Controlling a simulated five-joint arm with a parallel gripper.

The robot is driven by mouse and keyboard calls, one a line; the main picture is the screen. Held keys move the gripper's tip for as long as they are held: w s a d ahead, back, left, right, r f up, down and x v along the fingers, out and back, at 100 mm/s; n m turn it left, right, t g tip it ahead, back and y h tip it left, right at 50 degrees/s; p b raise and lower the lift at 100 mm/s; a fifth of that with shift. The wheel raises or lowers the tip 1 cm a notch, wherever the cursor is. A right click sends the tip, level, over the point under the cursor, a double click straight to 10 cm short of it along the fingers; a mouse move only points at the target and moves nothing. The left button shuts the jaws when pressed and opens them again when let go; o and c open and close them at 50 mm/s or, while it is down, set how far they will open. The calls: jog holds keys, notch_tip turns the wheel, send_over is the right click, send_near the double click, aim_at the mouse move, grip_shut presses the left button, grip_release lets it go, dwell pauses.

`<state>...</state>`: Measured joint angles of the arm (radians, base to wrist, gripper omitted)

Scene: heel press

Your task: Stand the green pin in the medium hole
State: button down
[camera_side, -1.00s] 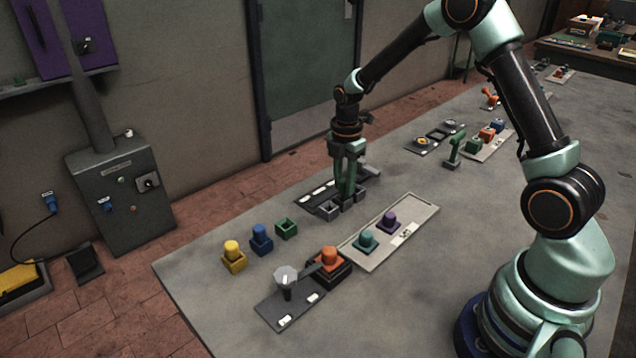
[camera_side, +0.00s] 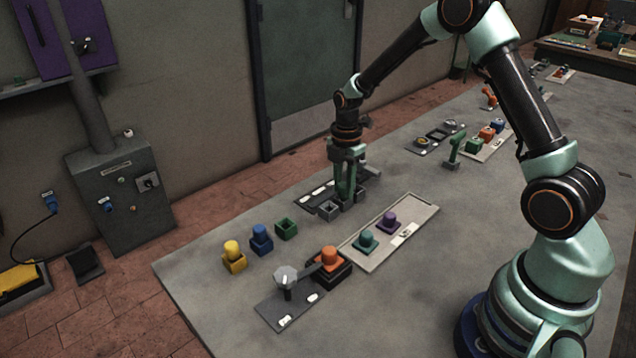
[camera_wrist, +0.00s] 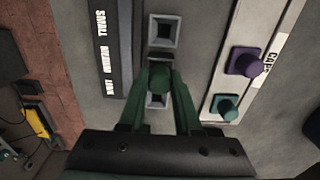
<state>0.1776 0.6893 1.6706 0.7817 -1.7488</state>
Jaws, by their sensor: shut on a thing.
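My gripper (camera_side: 345,190) is shut on the green pin, whose round top (camera_wrist: 160,78) shows between the fingers in the wrist view. The pin is upright over a row of square grey sockets. The far socket (camera_wrist: 164,30) is open and empty in the wrist view. The near socket (camera_wrist: 157,100) shows partly below the pin. The pin and fingers hide most of the middle one. In the side view the left socket (camera_side: 328,211) stands clear of the fingers. I cannot tell whether the pin's lower end is inside a hole.
A dark label plate (camera_side: 318,196) lies beside the sockets. An empty green holder (camera_side: 286,228), blue pin (camera_side: 261,235) and yellow pin (camera_side: 233,252) stand front left. A light tray (camera_side: 424,215) holds teal (camera_side: 366,238) and purple (camera_side: 390,218) pieces. An orange-topped press (camera_side: 329,258) stands in front.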

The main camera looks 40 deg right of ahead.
jog(key=shift+f, duration=0.25)
jog(key=c, duration=0.5)
grip_release()
notch_tip(320, 180, up, 12)
jog(key=shift+r, duration=0.1)
dwell(0.3)
jog(key=s+a+r+m+t, duration=0.2)
jog(key=s+r+m, duration=0.1)
jog(key=s+m, duration=0.2)
jog(key=s+a+r+m+t, duration=0.1)
jog(key=s+a+r+m, duration=0.2)
jog(key=s+m, duration=0.2)
jog(key=s+a+r+m+t, duration=0.2)
jog(key=s+a+r+m, duration=0.1)
jog(key=s+m, duration=0.3)
jog(key=shift+r+m+t, duration=0.3)
jog(key=shift+m, duration=0.7)
